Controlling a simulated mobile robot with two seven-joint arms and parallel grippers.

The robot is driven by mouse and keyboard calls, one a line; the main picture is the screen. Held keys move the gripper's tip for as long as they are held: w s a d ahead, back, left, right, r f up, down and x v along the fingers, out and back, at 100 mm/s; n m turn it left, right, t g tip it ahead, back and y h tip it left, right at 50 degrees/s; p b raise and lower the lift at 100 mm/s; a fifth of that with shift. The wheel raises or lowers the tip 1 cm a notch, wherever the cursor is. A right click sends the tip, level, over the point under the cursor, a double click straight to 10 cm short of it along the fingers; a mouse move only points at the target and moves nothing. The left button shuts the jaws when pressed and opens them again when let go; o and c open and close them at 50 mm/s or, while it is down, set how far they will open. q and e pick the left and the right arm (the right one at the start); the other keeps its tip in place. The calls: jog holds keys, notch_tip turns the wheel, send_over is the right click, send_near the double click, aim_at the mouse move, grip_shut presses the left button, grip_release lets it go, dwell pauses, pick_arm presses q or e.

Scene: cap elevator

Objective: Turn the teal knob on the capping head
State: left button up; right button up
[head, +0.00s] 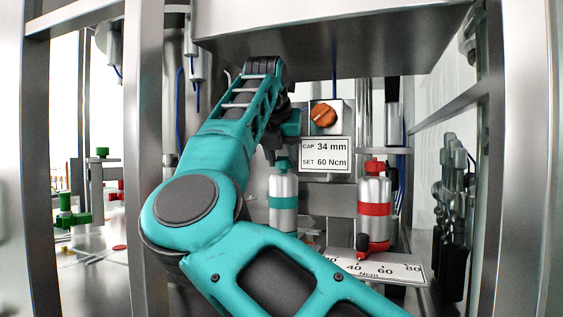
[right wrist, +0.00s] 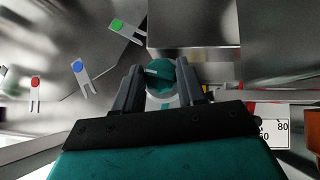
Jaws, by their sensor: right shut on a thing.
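The teal knob (right wrist: 160,74) is round with a pale mark on its face. In the right wrist view it sits between the two fingers of my right gripper (right wrist: 161,88), which is shut on it. In the head view my right gripper (head: 274,146) is small and partly hidden by its own teal arm. A teal part (head: 291,128), which looks like the knob, shows just beside its fingers, left of the orange knob. The rest of the capping head is mostly hidden there. My left gripper is in neither view.
An orange knob (head: 323,116) sits above a label plate (head: 326,155) reading CAP 34 mm, SET 60 Ncm. A teal-banded bottle (head: 283,203) and a red-banded bottle (head: 374,209) stand below. A scale plate (head: 408,275) lies in front. Metal frame posts (head: 147,130) bound the left.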

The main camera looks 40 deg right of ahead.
aim_at(281, 160)
jog(key=o, duration=0.7)
jog(key=shift+o, duration=0.5)
jog(key=shift+p, duration=0.3)
jog(key=m+g+p, duration=0.1)
jog(key=m+g+h+p, duration=0.1)
jog(key=m, duration=0.1)
jog(key=shift+w+a+r+m+g+p, duration=0.1)
jog(key=shift+w+r+m+g+p, duration=0.1)
jog(key=shift+m+g+p, duration=0.15)
jog(key=shift+s+a+r+m+g+h, duration=0.15)
jog(key=shift+a+r+m, duration=0.2)
jog(key=shift+a, duration=0.3)
jog(key=shift+s+a+r+m+g+h, duration=0.15)
jog(key=shift+a+r, duration=0.25)
jog(key=shift+a, duration=0.2)
jog(key=s+a+b, duration=0.2)
jog(key=a, duration=0.9)
jog(key=shift+s+a, duration=0.15)
jog(key=shift+s, duration=0.1)
